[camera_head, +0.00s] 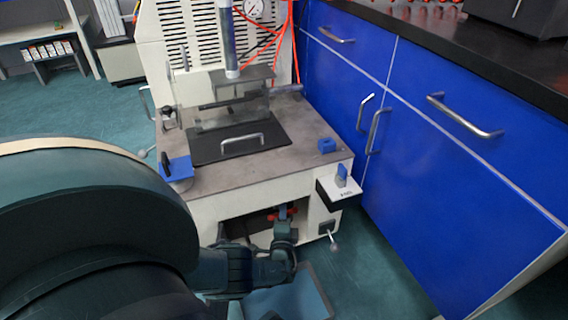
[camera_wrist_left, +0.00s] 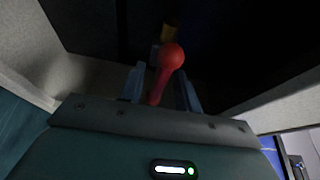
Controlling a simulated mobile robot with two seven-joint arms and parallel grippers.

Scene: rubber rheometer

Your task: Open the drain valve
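The drain valve has a red handle with a rounded end (camera_wrist_left: 170,58), seen in the left wrist view against a dark recess. In the head view small red parts of it (camera_head: 294,213) show in the opening low on the machine's front. My left gripper (camera_head: 285,213) reaches into this opening. In the left wrist view its two blue fingers (camera_wrist_left: 160,84) stand on either side of the red handle, with a gap visible beside it, so the gripper looks open around it. The valve body is mostly hidden in shadow. My right gripper is not in view.
The machine's table (camera_head: 225,185) is above the opening, with a dark plate and handle (camera_head: 242,146) on it. A white label box (camera_head: 340,191) and a lever with a ball end (camera_head: 333,245) stick out at the right. Blue cabinets (camera_head: 455,190) stand close on the right.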

